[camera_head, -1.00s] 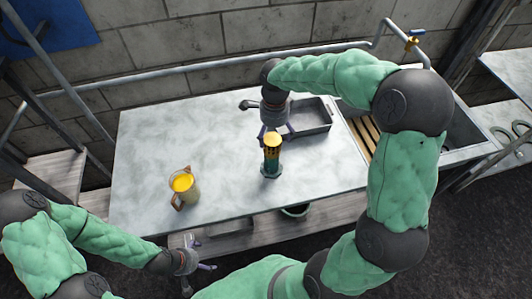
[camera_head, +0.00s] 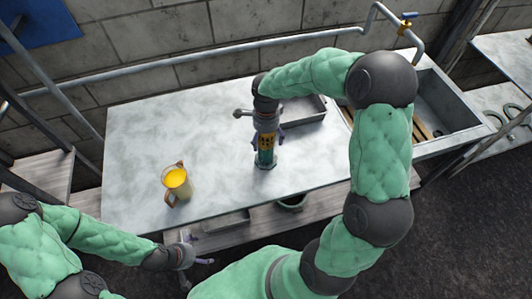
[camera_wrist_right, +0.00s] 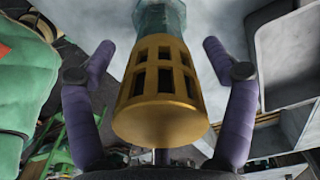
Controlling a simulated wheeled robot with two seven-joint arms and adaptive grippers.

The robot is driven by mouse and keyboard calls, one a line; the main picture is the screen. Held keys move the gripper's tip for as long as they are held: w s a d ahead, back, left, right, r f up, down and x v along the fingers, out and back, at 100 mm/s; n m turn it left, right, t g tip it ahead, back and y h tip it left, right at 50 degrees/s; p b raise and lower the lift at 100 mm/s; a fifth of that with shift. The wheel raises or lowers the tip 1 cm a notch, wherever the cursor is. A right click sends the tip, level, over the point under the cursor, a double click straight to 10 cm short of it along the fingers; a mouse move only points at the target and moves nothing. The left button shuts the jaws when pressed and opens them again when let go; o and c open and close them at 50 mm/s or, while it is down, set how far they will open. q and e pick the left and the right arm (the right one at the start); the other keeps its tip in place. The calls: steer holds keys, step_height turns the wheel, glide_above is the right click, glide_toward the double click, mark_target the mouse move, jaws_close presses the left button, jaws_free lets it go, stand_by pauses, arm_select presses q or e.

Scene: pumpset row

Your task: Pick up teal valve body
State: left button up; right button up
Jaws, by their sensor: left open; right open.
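The teal valve body (camera_head: 265,158) stands upright on the table, with a yellow slotted cage on top. In the right wrist view the yellow cage (camera_wrist_right: 160,85) fills the middle, and the teal part (camera_wrist_right: 158,14) shows beyond it. My right gripper (camera_head: 267,137) is open at the valve body's top; in the wrist view its purple fingers (camera_wrist_right: 158,55) stand on both sides of the cage, with gaps visible. My left gripper (camera_head: 205,250) is open and empty, low in front of the table's near edge.
A jug with yellow contents (camera_head: 178,184) stands on the table's left part. A grey tray (camera_head: 305,110) lies just behind the right gripper. A sink (camera_head: 445,105) with a tap is at the right. The table's left-middle (camera_head: 150,130) is clear.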

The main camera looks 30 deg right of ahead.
steer(key=shift+f, duration=0.8)
steer(key=c, duration=1.7)
steer(key=shift+r, duration=0.15)
steer(key=shift+w, duration=0.1)
